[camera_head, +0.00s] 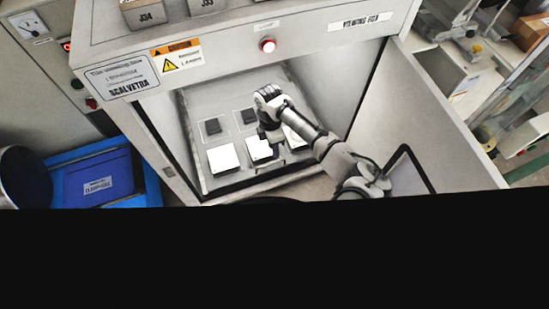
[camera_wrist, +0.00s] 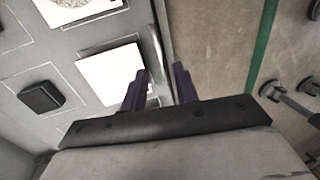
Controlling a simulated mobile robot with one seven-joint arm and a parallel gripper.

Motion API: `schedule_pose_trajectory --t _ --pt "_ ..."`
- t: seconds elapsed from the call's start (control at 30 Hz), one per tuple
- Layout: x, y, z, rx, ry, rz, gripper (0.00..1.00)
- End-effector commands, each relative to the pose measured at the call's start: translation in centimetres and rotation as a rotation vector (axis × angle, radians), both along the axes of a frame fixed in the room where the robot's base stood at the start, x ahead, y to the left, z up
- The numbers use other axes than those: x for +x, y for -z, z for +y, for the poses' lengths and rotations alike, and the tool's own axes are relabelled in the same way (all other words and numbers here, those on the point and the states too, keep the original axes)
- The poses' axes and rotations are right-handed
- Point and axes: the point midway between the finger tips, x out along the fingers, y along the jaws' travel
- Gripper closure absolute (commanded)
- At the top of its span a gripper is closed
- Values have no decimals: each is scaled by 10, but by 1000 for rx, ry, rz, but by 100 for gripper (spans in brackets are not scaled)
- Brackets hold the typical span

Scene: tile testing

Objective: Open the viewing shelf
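The viewing shelf (camera_head: 238,142) is a light grey panel inside the open-fronted cabinet. It bears several white tiles and dark blocks, including a white tile (camera_head: 223,158) and a dark block (camera_head: 212,126). My gripper (camera_head: 268,138) is over the shelf among the tiles in the head view, partly hidden by my arm. In the wrist view my gripper (camera_wrist: 161,86) is open. One finger is on the tile side of the shelf's front rim (camera_wrist: 157,40), the other on the floor side. Nothing shows held; I cannot tell whether either finger touches the rim.
The cabinet's door (camera_head: 455,140) stands swung open on the right, close to my arm. A red button (camera_head: 267,45) is on the cabinet top front. A blue crate (camera_head: 98,180) stands at the left. Clear floor (camera_wrist: 215,40) with a green line lies beyond the rim.

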Motion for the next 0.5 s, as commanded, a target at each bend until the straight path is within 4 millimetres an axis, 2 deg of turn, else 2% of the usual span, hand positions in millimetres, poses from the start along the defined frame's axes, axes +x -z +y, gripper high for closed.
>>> schedule_pose_trajectory --t 0.03,0.2,0.33,0.5 --pt "-2 14 -1 0 1 0 70" --pt "-7 41 -3 -1 1 0 70" --pt "-9 52 -4 -1 1 -1 70" --pt "-10 57 -4 -1 1 -1 70"
